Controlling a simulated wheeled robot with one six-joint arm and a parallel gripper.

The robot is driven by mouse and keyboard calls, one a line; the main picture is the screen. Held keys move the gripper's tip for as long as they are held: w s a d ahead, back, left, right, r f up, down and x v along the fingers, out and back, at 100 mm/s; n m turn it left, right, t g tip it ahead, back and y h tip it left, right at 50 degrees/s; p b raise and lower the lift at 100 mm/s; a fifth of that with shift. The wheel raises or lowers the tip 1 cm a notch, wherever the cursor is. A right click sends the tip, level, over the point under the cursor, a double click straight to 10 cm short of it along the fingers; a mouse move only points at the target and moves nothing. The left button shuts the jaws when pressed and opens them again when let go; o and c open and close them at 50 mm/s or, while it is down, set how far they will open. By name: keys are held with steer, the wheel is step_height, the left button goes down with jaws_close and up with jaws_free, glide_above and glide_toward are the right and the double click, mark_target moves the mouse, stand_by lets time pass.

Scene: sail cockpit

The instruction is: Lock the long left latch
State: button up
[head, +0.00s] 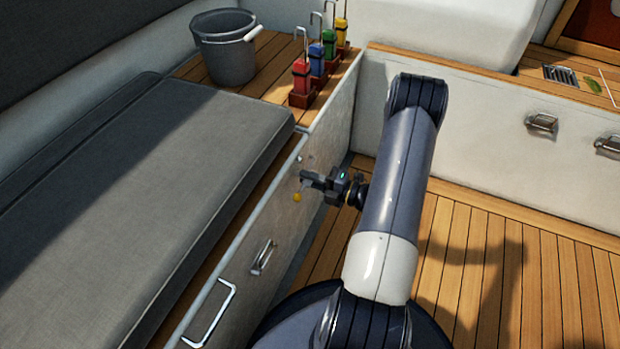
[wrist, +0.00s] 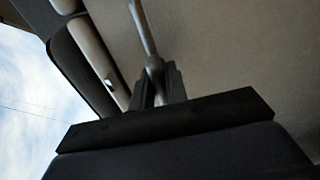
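The pale cream locker front (head: 290,215) runs below the left bench in the head view. My gripper (head: 308,180) is at this front, towards its far end. In the wrist view a long grey lever (wrist: 143,28), which looks like the long left latch, stands out against the cream panel. Its lower part lies between the two dark fingers of my gripper (wrist: 158,88), which sit close on either side of it. In the head view my gripper hides most of the latch. A small yellow ball (head: 297,197) shows just below the fingertips.
Nearer on the same front are a metal latch (head: 263,257) and a long handle (head: 210,313). A grey cushion (head: 150,180) covers the bench; a bucket (head: 224,48) stands behind it. The teak floor (head: 500,270) to the right is clear. Two latches (head: 541,123) are on the far locker.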

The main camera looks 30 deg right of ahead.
jaws_close()
steer(key=shift+n, duration=0.3)
steer(key=n, duration=0.3)
steer(key=shift+n, duration=0.3)
steer(key=n+b, duration=0.1)
steer(key=n, duration=0.3)
steer(key=shift+f, duration=0.1)
steer(key=n+b, duration=0.1)
steer(key=n, duration=0.4)
steer(key=shift+b, duration=0.35)
steer(key=n+b, duration=0.2)
steer(key=n, duration=0.2)
steer(key=shift+n, duration=0.3)
